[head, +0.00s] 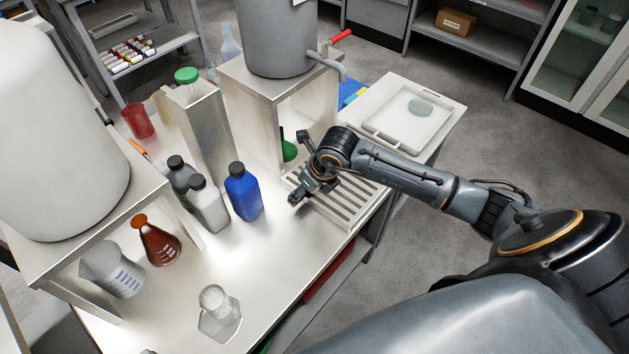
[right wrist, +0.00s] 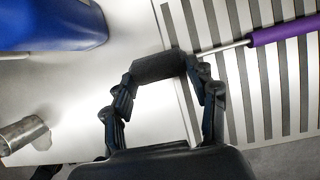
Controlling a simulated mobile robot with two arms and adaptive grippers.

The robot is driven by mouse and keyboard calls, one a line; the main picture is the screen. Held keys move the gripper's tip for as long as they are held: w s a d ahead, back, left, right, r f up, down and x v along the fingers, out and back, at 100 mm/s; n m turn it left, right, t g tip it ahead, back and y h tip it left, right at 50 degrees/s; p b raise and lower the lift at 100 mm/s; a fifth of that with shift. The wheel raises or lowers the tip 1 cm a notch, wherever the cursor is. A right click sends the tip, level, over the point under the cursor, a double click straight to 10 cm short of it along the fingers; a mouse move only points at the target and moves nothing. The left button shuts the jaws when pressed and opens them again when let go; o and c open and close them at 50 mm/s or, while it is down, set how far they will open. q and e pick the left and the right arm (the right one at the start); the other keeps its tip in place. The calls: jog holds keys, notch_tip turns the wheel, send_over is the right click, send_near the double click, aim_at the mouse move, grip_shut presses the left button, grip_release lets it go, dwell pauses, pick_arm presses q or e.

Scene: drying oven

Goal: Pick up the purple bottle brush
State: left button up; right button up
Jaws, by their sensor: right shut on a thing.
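The bottle brush shows in the right wrist view as a purple handle (right wrist: 276,31) with a thin metal rod running left to my right gripper (right wrist: 160,68). The gripper is shut across the brush's dark end, which sits between its spread fingers; bristles and fingers are hard to tell apart. The handle lies across the view of the slatted rack. In the head view my right gripper (head: 307,186) is over the near left side of the slatted rack (head: 345,208), and I cannot make out the brush there. My left gripper is not in view.
A blue bottle (head: 243,192) stands left of the gripper, beside grey bottles (head: 208,205). A metal stand (head: 262,110) with a grey tank (head: 277,40) is behind it. A white tray (head: 449,112) lies to the right. A clear flask (head: 219,317) stands near the table's front.

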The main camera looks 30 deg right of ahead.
jog(key=shift+s+f, duration=0.2)
jog(key=shift+w+r, duration=0.15)
jog(key=shift+r, duration=0.4)
jog(key=s+d+r+b, duration=0.4)
jog(key=s+d+r, duration=0.4)
jog(key=d+r, duration=0.3)
jog(key=shift+s+r, duration=0.35)
jog(key=shift+r, duration=0.05)
